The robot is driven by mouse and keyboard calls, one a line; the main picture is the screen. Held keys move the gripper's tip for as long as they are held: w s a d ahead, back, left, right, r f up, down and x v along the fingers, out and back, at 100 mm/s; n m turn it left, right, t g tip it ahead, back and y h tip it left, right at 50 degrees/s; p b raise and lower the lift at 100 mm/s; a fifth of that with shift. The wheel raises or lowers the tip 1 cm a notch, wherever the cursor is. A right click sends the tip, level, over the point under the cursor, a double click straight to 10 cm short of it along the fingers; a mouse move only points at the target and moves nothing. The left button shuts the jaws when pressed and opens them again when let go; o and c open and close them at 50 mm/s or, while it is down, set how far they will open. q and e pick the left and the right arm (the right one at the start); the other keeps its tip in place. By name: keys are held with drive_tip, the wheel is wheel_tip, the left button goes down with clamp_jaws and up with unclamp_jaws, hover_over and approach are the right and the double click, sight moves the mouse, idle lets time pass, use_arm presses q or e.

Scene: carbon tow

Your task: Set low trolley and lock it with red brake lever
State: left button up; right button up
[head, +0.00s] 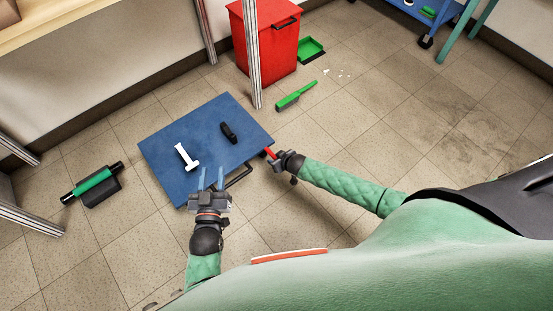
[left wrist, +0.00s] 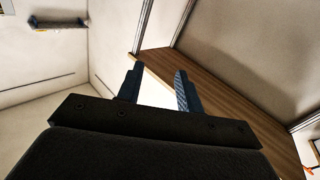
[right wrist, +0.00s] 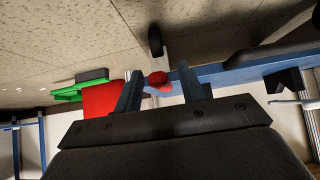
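The low blue trolley (head: 215,118) stands on the tiled floor in the head view, its flat deck turned at an angle. The red brake lever (head: 268,152) sticks out at its right corner. My right gripper (head: 275,157) is at that lever. In the right wrist view its fingers (right wrist: 161,88) are apart, with the lever's red end (right wrist: 157,79) between them; I cannot tell whether they touch it. My left gripper (head: 212,180) is at the trolley's near edge, beside a black handle (head: 239,176). Its fingers are apart and empty in the left wrist view (left wrist: 157,88).
A white part (head: 186,157) and a black part (head: 228,132) lie on the deck. A green roller (head: 92,181) is on the floor at left. A red bin (head: 270,45), green dustpan (head: 311,48) and green brush (head: 297,95) are behind. Floor at right is clear.

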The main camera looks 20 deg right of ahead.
drive_tip(key=shift+s+r, duration=0.1)
drive_tip(key=shift+s+d+r, duration=0.1)
drive_tip(key=shift+s+r, duration=0.05)
use_arm(q)
drive_tip(key=s+f+g+p, duration=0.1)
drive_tip(key=s+f+g, duration=0.2)
drive_tip(key=f, duration=0.5)
drive_tip(key=s+f+g+y, duration=0.1)
drive_tip(key=s+f+g, duration=0.2)
drive_tip(key=f, duration=0.6)
drive_tip(key=shift+s+a+f+p, duration=0.25)
drive_tip(key=shift+s+f+p, duration=0.1)
drive_tip(key=shift+s, duration=0.1)
use_arm(e)
drive_tip(key=v, duration=0.7)
drive_tip(key=shift+s, duration=0.1)
use_arm(q)
drive_tip(key=shift+r, duration=0.15)
